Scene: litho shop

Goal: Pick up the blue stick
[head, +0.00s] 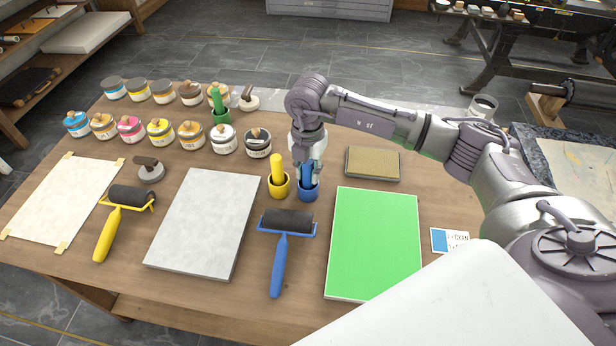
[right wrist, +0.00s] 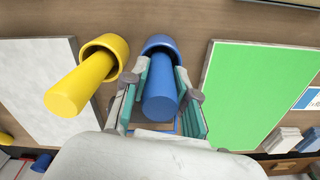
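The blue stick (right wrist: 160,104) stands in a blue cup (head: 308,194) on the wooden table. The stick's free end points toward the right wrist camera. My right gripper (right wrist: 163,68) is down over the cup, with one finger on each side of the stick. Its pads lie close against the stick and appear closed on it. In the head view the right gripper (head: 308,172) hides most of the stick. My left gripper is not in view.
A yellow stick (head: 277,168) in a yellow cup (head: 278,188) stands just left of the blue cup. A blue roller (head: 285,235), a green board (head: 375,245) and a grey slab (head: 205,225) lie in front. Several ink jars (head: 160,132) stand behind left.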

